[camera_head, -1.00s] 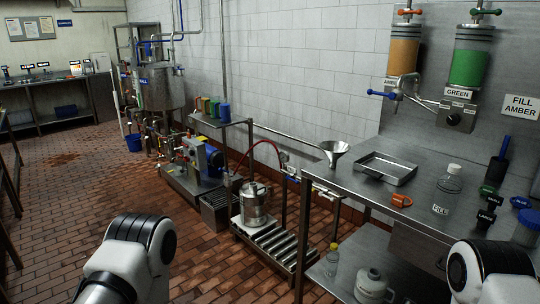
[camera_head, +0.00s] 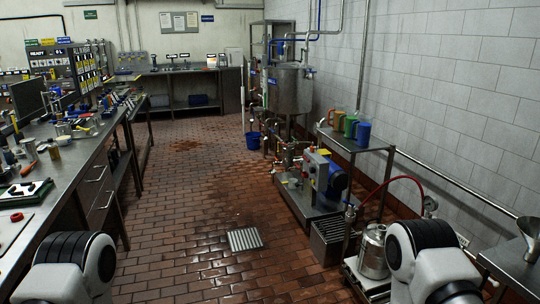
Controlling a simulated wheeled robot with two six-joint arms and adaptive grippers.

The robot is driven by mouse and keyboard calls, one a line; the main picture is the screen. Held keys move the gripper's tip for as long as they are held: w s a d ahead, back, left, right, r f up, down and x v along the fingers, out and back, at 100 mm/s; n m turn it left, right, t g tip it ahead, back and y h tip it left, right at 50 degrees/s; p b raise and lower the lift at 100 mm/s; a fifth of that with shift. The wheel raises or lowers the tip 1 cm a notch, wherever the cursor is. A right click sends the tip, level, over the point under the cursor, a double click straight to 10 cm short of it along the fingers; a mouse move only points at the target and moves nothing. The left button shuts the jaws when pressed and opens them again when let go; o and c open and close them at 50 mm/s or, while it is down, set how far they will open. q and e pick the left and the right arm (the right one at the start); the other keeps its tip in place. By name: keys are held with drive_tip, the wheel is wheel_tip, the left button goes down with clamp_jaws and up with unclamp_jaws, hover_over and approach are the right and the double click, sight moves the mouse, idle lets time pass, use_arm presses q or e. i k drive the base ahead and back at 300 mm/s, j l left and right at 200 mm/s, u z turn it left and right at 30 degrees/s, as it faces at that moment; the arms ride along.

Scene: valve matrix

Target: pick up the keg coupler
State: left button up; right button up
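I cannot pick out the keg coupler for certain. A steel keg (camera_head: 373,252) stands on the low roller stand at the lower right, partly hidden by my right arm. A red hose (camera_head: 398,180) arches above it, from a small fitting with a blue part (camera_head: 350,212) on the left to a round gauge (camera_head: 430,205) on the right. Whether either end is the coupler is too small to tell. Only upper links of my two arms show at the bottom left and bottom right. Neither gripper is in view.
A long cluttered workbench (camera_head: 95,150) runs along the left. A pump skid (camera_head: 310,200) and a shelf with colored jugs (camera_head: 355,138) stand along the right wall. A steel counter with a funnel (camera_head: 530,235) is at the right edge. The tiled floor between, with a drain grate (camera_head: 245,239), is clear.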

sight(351, 210)
drive_tip(key=i+z, duration=0.15)
drive_tip(key=i, duration=0.45)
drive_tip(key=i+z, duration=0.15)
drive_tip(key=i, duration=0.4)
drive_tip(key=i+j+z, duration=0.1)
drive_tip(key=i, duration=0.5)
drive_tip(key=i+j+z, duration=0.15)
drive_tip(key=i, duration=0.45)
drive_tip(key=i+z, duration=0.3)
drive_tip(key=z, duration=0.15)
drive_tip(key=i+j+z, duration=0.15)
drive_tip(key=z, duration=0.3)
drive_tip(key=i+j+z, duration=0.3)
drive_tip(key=z, duration=0.15)
drive_tip(key=i, duration=0.05)
